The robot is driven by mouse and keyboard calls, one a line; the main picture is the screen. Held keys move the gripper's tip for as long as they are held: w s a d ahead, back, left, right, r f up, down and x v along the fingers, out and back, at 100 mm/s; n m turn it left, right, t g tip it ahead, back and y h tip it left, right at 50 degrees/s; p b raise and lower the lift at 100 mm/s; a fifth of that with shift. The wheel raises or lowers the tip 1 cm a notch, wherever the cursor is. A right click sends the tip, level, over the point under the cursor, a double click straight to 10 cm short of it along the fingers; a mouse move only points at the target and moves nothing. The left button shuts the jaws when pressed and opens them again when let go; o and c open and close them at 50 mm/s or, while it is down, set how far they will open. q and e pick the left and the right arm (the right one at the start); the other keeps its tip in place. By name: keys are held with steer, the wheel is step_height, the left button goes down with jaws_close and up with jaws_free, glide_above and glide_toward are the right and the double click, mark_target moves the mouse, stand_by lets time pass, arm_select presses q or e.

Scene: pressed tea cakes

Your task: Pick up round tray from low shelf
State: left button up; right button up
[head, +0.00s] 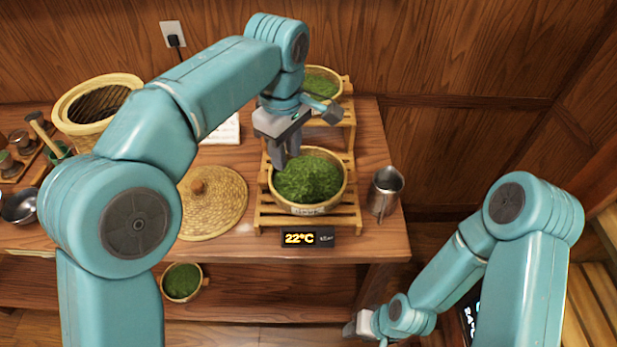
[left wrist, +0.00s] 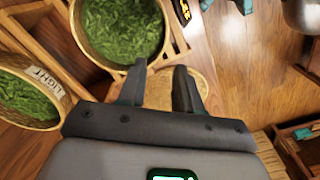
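A round woven tray of green tea leaves (head: 308,209) sits on the low step of a wooden rack on the table. It also shows at the top of the left wrist view (left wrist: 78,52). My left gripper (head: 278,160) is at the tray's back left rim, fingers pointing down. In the left wrist view its fingers (left wrist: 160,70) are apart, with the left fingertip overlapping the tray's rim; I cannot tell whether they touch it. My right gripper (head: 358,325) is low, right of the table front, and its finger gap is unclear.
Another leaf tray (head: 334,70) sits on the rack's upper step. A woven lid (head: 225,205) lies left of the rack, and a metal pitcher (head: 384,192) stands right. A temperature display (head: 308,239) is in front. A smaller leaf basket (head: 182,298) is under the table.

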arm_select(q)
glide_above(290, 202)
steer(key=w, duration=0.1)
step_height(290, 202, down, 9)
steer(key=shift+a+b, duration=0.15)
steer(key=shift+b, duration=0.15)
steer(key=shift+s+f, duration=0.35)
steer(key=shift+f, duration=0.05)
step_height(290, 202, down, 4)
steer(key=shift+f+p, duration=0.1)
steer(key=shift+p, duration=0.2)
steer(key=shift+s+f, duration=0.1)
steer(key=shift+f, duration=0.25)
jaws_close()
